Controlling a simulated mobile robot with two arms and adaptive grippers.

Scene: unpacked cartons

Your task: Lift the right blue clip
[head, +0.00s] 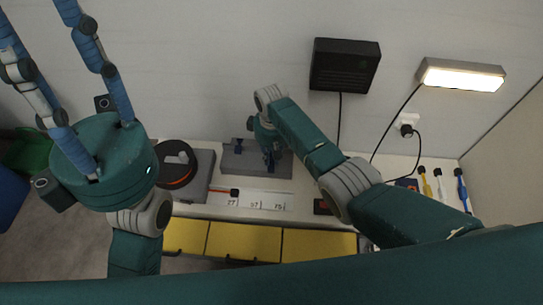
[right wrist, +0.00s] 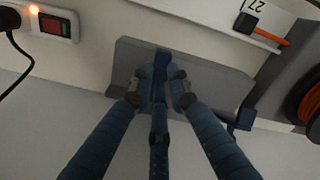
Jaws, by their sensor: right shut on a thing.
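The right blue clip (right wrist: 161,62) stands at the grey holder (right wrist: 215,85) in the right wrist view. My right gripper (right wrist: 160,92) is shut on it, with fingers on both sides. In the head view my right gripper (head: 270,157) is at the right part of the grey holder (head: 240,168) and mostly hides this clip. I cannot tell whether the clip is clear of the holder. The other blue clip (head: 239,145) stands further left on the holder; it also shows in the right wrist view (right wrist: 245,115). My left gripper (head: 38,40) is raised at the left, fingers spread and empty.
A grey unit with a dark, orange-edged disc (head: 177,180) stands left of the holder. A numbered white strip (head: 255,200) lies in front, above yellow drawers (head: 245,241). Yellow, white and blue tools (head: 440,186) are at the right. A lamp (head: 461,76) and black box (head: 345,65) are on the wall.

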